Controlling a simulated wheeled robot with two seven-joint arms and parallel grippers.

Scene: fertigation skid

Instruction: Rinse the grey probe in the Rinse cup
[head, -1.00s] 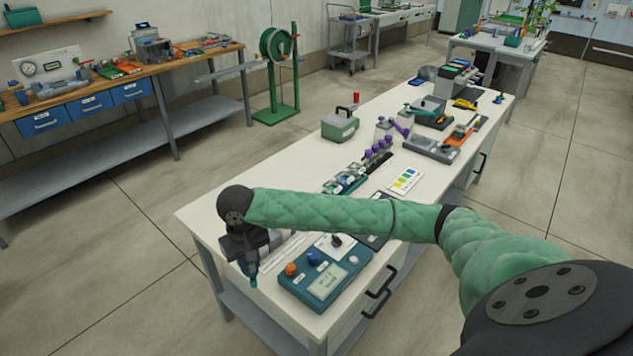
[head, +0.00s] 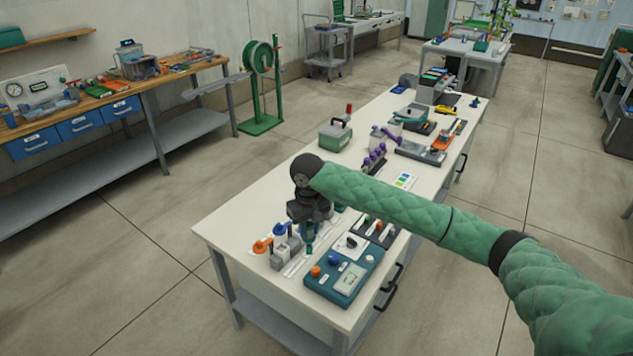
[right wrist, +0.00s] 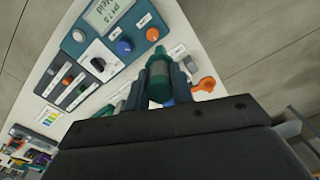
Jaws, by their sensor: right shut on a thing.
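My right gripper (head: 310,232) points down over the near end of the white bench. In the right wrist view (right wrist: 160,82) its fingers are shut on a dark teal-green cylinder (right wrist: 159,78) with a green tip. The cylinder's lower end also shows below the gripper in the head view (head: 309,250). Whether this is the grey probe I cannot tell; it looks green rather than grey. I cannot make out a Rinse cup for sure; the gripper hides part of the bench behind it. My left gripper is out of view.
A teal meter box (head: 344,276) with knobs and a display sits right of the gripper. A grey fixture (head: 285,250) with orange and blue parts is close on its left. A dark panel (head: 377,230) and purple-topped items (head: 374,158) stand farther back on the bench.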

